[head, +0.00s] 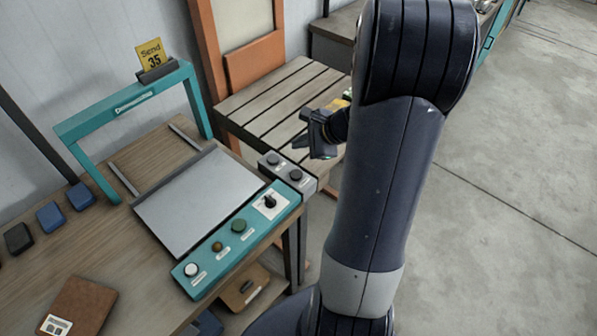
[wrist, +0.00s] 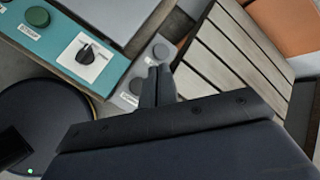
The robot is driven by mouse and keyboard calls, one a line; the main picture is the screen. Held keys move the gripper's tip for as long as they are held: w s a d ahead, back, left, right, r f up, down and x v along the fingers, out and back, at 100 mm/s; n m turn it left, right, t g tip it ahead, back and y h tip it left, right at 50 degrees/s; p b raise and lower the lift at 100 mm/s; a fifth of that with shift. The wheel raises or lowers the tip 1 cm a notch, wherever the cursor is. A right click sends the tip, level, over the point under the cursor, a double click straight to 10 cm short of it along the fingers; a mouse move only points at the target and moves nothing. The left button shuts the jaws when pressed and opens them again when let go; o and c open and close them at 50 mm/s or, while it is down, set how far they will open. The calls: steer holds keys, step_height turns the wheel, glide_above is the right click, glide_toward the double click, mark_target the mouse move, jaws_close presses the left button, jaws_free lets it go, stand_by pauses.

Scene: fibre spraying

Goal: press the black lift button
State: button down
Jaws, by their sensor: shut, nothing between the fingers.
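A small grey box (head: 285,169) with two dark round buttons sits at the right end of the teal control panel. The far button (head: 273,159) is nearer the metal sheet and the near button (head: 296,174) is nearer the panel's front. In the wrist view the far button (wrist: 161,51) and the near button (wrist: 137,86) both show, with labels too small to read; I cannot tell which is the lift button. My gripper (wrist: 158,72) is shut and empty, its fingertips appearing over the box's right edge, between the buttons. In the head view my gripper (head: 303,140) is above and right of the box.
The teal panel (head: 205,270) carries white, brown and green buttons and a black rotary knob (head: 269,202). A slatted wooden platform (head: 270,100) stands behind. Open concrete floor (head: 500,200) is to the right.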

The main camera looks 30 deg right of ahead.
steer(key=shift+f, duration=0.2)
steer(key=b, duration=0.6)
glide_above(300, 175)
step_height(300, 175, down, 7)
steer(key=shift+f+b, duration=0.6)
steer(key=shift+f, duration=0.15)
steer(key=shift+f, duration=0.1)
stand_by(1.0)
steer(key=shift+f+b, duration=0.3)
steer(key=shift+b, duration=0.2)
